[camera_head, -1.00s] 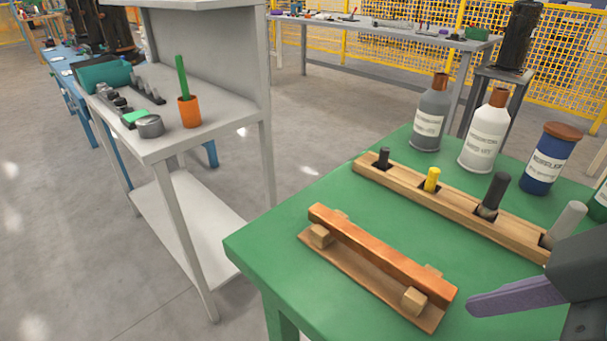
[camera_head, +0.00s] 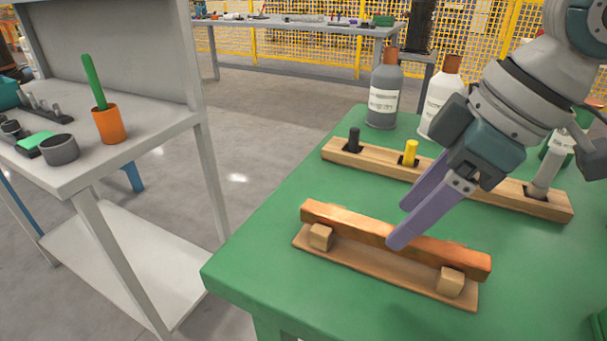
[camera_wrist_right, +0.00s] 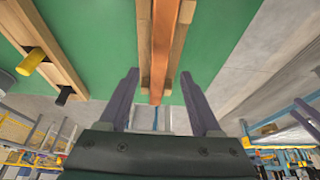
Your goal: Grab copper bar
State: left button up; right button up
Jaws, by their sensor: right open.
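The copper bar (camera_head: 345,223) is a long orange-brown bar lying on a wooden stand (camera_head: 372,273) with small wooden blocks, on the green table. My right gripper (camera_head: 396,226) is open, its two purple fingers pointing down at the bar near its middle. The near fingertip overlaps the bar in the head view; I cannot tell whether it touches. In the right wrist view the copper bar (camera_wrist_right: 162,45) runs between the two open fingers (camera_wrist_right: 160,85), with the wooden stand (camera_wrist_right: 181,40) beside it. My left gripper is not in view.
A wooden rack (camera_head: 375,160) holding upright tools, including a yellow one (camera_head: 410,152), stands behind the bar. Bottles (camera_head: 384,92) stand further back. A grey shelf table (camera_head: 150,135) with an orange cup (camera_head: 108,124) is at left. The green table's (camera_head: 262,245) left part is clear.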

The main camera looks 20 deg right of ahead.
jog(key=x, duration=0.3)
jog(key=shift+b, duration=0.3)
grip_shut()
dwell(1.1)
